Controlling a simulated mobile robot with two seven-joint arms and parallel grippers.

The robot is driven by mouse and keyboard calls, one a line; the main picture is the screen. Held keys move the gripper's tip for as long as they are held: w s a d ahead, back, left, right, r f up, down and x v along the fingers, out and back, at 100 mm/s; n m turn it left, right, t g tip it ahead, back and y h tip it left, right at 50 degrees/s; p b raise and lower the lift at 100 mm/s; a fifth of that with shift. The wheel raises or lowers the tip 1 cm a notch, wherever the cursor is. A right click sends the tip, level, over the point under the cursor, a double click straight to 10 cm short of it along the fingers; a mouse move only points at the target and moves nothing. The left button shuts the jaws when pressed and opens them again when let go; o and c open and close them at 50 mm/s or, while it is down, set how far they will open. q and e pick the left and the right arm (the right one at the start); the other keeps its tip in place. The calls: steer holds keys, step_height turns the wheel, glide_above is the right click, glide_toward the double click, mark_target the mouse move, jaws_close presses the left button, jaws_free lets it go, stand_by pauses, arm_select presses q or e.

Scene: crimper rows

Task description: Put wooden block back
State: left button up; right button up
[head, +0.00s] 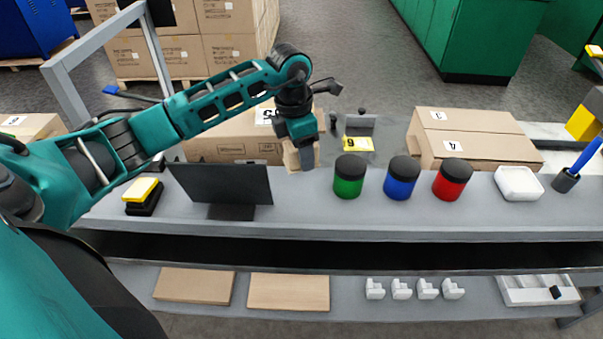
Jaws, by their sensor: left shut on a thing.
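My left gripper (304,158) reaches in from the left, points down and is shut on the block. A finger hides part of the block, and I cannot tell whether its underside touches the shelf. My right gripper is not in view.
Green (349,178), blue (401,180) and red (452,181) jars stand right of the gripper. A dark monitor (222,184) stands to the left. Cardboard boxes (470,140) are behind. Two wooden boards (288,291) and several white pieces (401,290) lie on the lower shelf.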

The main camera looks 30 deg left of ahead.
mark_target(302, 185)
arm_select(q)
step_height(302, 185, down, 6)
steer(key=shift+b, duration=0.3)
steer(key=shift+f, duration=0.15)
steer(key=shift+f, duration=0.1)
steer(key=shift+f, duration=0.15)
steer(key=o, duration=0.9)
steer(key=shift+o, duration=0.2)
steer(key=shift+r, duration=0.25)
steer(key=r, duration=0.7)
steer(key=s+r+p, duration=0.1)
steer(key=r, duration=0.2)
steer(key=shift+a+r, duration=0.2)
steer(key=shift+a, duration=0.2)
steer(key=shift+s+r, duration=0.1)
steer(key=shift+r, duration=0.65)
